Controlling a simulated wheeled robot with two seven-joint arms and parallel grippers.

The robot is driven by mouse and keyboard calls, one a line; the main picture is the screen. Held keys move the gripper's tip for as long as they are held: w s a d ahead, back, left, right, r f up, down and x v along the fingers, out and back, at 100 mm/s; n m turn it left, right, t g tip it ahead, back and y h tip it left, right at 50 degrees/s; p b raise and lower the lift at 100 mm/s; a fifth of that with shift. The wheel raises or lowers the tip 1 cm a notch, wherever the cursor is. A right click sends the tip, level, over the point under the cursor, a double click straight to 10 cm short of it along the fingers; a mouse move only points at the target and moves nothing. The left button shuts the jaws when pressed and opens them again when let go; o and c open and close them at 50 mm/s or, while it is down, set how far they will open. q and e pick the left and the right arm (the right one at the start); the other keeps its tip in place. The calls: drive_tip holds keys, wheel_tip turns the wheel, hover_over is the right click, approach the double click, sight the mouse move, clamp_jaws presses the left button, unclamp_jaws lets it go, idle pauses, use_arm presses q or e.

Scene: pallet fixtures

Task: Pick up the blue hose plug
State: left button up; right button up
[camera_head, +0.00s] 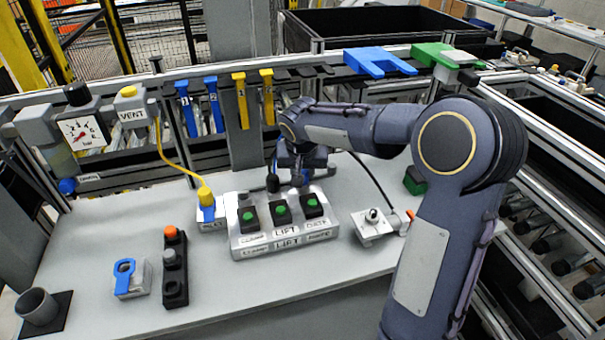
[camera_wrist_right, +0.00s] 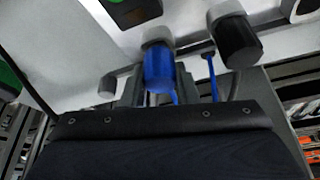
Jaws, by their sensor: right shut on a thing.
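The blue hose plug (camera_wrist_right: 159,68) is a short blue cylinder with a pale upper part in the right wrist view. My right gripper (camera_wrist_right: 158,88) is shut on it, with one grey finger on either side. In the head view my right gripper (camera_head: 300,172) is low behind the button box, and its wrist hides most of the plug. I cannot tell whether the plug is clear of its seat. My left gripper is in neither view.
A black plug (camera_wrist_right: 238,40) stands close beside the gripper. The button box (camera_head: 282,236) with green buttons lies just in front. A yellow plug (camera_head: 205,195) with a hose is to the left, and a switch box (camera_head: 372,228) to the right. The table front (camera_head: 250,290) is clear.

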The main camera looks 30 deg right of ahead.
drive_tip(key=shift+r, duration=0.5)
drive_tip(key=s+a+r+b, duration=0.2)
drive_tip(key=s+a+r, duration=0.5)
drive_tip(key=s+r, duration=0.4)
drive_tip(key=shift+s+a+r, duration=0.3)
drive_tip(key=shift+s+a, duration=0.05)
drive_tip(key=shift+s, duration=0.05)
wheel_tip(320, 180, up, 5)
drive_tip(key=p, duration=0.4)
